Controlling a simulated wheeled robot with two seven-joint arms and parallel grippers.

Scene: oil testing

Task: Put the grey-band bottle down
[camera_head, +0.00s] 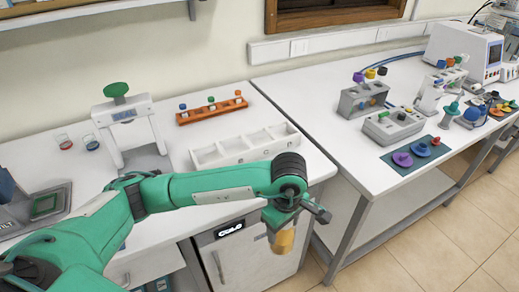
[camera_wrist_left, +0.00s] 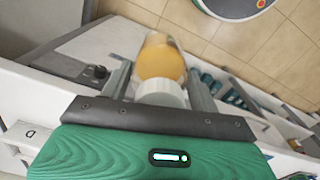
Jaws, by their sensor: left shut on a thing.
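The bottle (camera_head: 283,241) holds amber liquid and hangs below my left gripper (camera_head: 283,216), in front of the left bench's front edge. In the left wrist view, the bottle (camera_wrist_left: 160,62) has a pale grey-white band or cap (camera_wrist_left: 161,93) at its near end. That end sits between the two fingers of my left gripper (camera_wrist_left: 160,90), which is shut on it. The bottle is clear of any surface, with the floor behind it in the wrist view. My right gripper is not in view.
The left bench (camera_head: 165,210) holds a white compartment tray (camera_head: 236,158), an orange rack (camera_head: 212,111) with small bottles, a white stand (camera_head: 124,113) and two small beakers. The right bench (camera_head: 352,152) holds grey racks (camera_head: 393,127) and a dark mat with colored pieces. Its front-left corner is clear.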

